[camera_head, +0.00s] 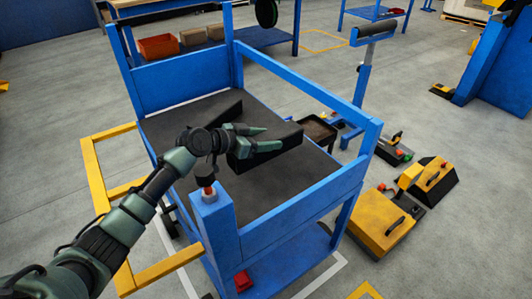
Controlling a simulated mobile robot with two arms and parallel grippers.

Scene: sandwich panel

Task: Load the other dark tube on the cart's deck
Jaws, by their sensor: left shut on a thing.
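The blue cart (300,212) stands in the middle of the view, with a dark deck (270,188) framed by blue rails. One dark tube (222,112) lies along the deck's far left part. My left gripper (272,138) reaches in over the cart's near left corner and is shut on the other dark tube (291,136). That tube is over the middle of the deck, and its middle is partly hidden by the fingers. I cannot tell whether it touches the deck. My right gripper is not in view.
A yellow handle frame (90,165) juts from the cart's left side. A blue corner post (215,225) rises close under my left wrist. Yellow-and-black machines (382,222) stand on the floor at the right. A roller stand (363,80) stands behind the cart. The deck's near right part is bare.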

